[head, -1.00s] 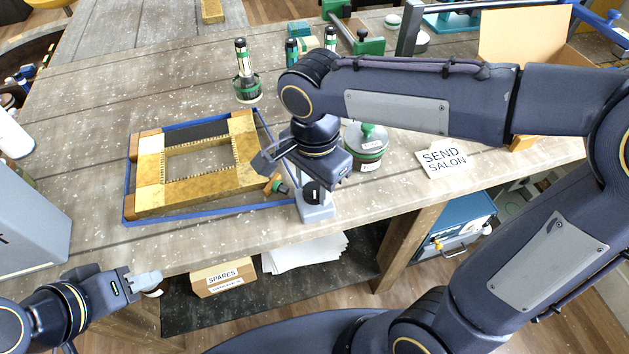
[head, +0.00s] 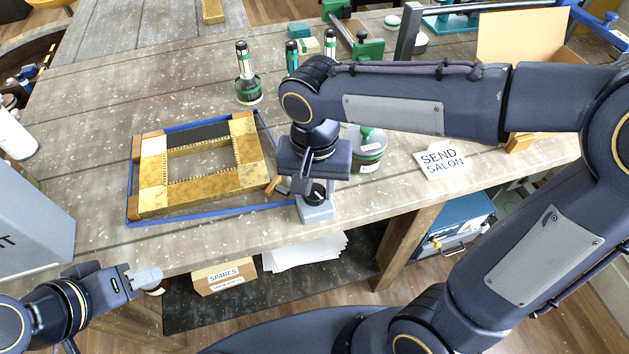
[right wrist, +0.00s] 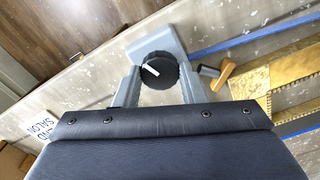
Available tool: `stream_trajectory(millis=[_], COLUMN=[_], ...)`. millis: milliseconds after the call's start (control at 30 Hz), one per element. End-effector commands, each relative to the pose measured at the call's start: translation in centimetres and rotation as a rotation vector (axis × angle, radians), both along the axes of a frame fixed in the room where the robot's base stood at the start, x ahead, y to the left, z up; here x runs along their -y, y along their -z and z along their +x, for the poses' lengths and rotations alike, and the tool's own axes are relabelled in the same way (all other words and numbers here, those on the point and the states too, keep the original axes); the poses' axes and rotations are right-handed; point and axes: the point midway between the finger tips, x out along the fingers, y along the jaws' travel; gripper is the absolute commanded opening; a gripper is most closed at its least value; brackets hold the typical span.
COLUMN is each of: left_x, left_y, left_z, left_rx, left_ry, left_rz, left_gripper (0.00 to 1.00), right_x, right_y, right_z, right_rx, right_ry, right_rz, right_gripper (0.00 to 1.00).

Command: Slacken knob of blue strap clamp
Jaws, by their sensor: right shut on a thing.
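The blue strap (head: 215,213) of the clamp runs around a gilt picture frame (head: 155,168) lying on the bench; on the right it stands off the frame. The clamp's black knob (head: 316,194) with a white pointer mark sits at the bench's front edge, by a light grey part (head: 318,213). In the right wrist view the knob (right wrist: 160,70) shows between the grey fingers of my right gripper (right wrist: 160,82), which is shut on it. My left gripper (head: 147,279) is in front of the bench, away from the clamp; its finger gap is unclear.
A small orange wooden piece (head: 272,186) lies close left of the knob. A green-lidded jar (head: 369,150) and a "SEND SALON" card (head: 441,159) are to the right. A dark green-based bottle (head: 247,75) stands behind. A "SPARES" box (head: 224,276) is below the bench.

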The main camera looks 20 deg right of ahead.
Motion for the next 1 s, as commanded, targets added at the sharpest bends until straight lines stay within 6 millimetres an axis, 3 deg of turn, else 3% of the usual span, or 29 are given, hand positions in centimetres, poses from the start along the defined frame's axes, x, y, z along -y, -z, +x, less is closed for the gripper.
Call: stream_trajectory(millis=[1000], left_x=[0.0], left_y=[-2.6], left_z=[0.0], left_rx=[0.0], left_ry=[0.0], left_rz=[0.0], left_gripper=[0.36], right_x=[0.0], right_y=[-0.2], right_z=[0.0], right_rx=[0.0], right_ry=[-0.966], right_rz=[0.0], right_gripper=[0.14])
